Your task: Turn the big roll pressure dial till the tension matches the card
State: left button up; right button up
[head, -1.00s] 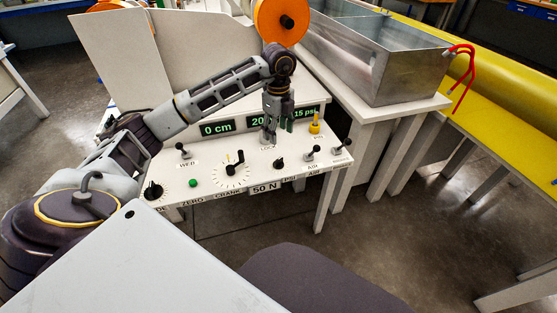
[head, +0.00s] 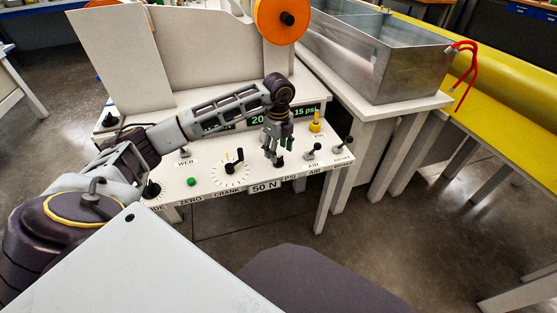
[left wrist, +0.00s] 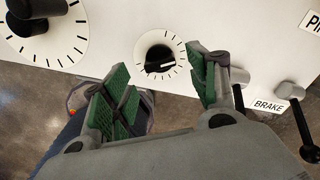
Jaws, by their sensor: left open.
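A black dial (head: 279,161) by the PSI label is on the white console, partly hidden by my left gripper (head: 277,152). In the left wrist view the same small dial (left wrist: 159,57) has a white pointer line and a ring of ticks. It shows beyond the gap between the open green-padded fingers (left wrist: 158,78), which hold nothing. A card reading 50 N (head: 264,187) is on the console's front edge. A green display (head: 303,112) reads 15 psi. The display beside it starts with 20, the rest hidden by my arm. My right gripper is out of view.
A crank dial (head: 233,169) and a green button (head: 192,182) are left of the gripper. AIR (head: 312,150) and BRAKE (head: 341,146) levers and a yellow knob (head: 316,123) are right of it. A metal tank (head: 395,65) stands behind right.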

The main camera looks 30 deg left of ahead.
pick_arm(q)
notch_tip(320, 180, down, 4)
jog(key=shift+b, duration=0.4)
jog(key=shift+f, duration=0.25)
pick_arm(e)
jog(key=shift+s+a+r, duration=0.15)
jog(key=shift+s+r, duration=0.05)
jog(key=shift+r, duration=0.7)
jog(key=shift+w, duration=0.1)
pick_arm(q)
jog(key=c, duration=1)
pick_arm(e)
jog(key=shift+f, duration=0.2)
